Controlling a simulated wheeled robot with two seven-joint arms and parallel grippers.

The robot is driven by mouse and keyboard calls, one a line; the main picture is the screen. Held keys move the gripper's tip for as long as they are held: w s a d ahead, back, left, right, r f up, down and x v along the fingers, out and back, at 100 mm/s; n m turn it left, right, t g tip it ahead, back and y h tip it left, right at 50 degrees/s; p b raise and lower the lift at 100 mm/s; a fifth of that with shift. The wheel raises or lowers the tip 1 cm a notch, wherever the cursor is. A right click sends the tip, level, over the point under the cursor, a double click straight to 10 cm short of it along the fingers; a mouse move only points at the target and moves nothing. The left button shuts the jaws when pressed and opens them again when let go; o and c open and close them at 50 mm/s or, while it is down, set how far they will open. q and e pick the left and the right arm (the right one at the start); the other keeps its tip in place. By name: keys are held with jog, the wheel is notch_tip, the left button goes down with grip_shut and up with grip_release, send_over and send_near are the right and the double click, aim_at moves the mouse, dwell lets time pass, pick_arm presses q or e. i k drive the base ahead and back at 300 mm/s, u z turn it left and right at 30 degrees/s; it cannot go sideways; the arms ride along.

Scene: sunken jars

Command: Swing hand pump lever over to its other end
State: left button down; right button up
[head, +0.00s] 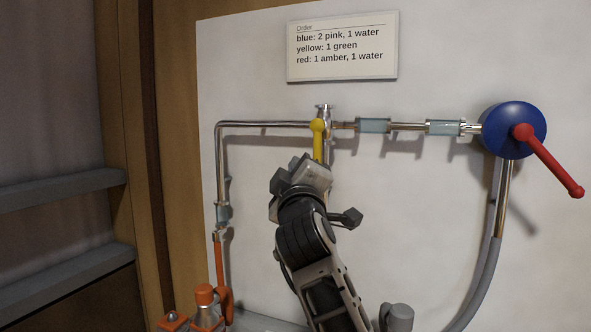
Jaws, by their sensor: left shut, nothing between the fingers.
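The hand pump is a round blue body (500,128) on the white wall panel at the right. Its red lever (550,164) has a round hub and slopes down to the right, ending in a small red knob. My left gripper (305,172) is shut and empty at the middle of the view, well to the left of the lever. It is in front of the lower part of a yellow valve handle (318,138); I cannot tell whether they touch. My right gripper is not in view.
A metal pipe (265,125) with clear sight sections (373,125) runs across to the pump. A grey hose (484,270) hangs below the pump. An order sign (342,47) hangs above. Orange fittings (206,306) stand at lower left. The panel between valve and hose is mostly clear.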

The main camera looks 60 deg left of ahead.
aim_at(525, 132)
jog(key=k, duration=1)
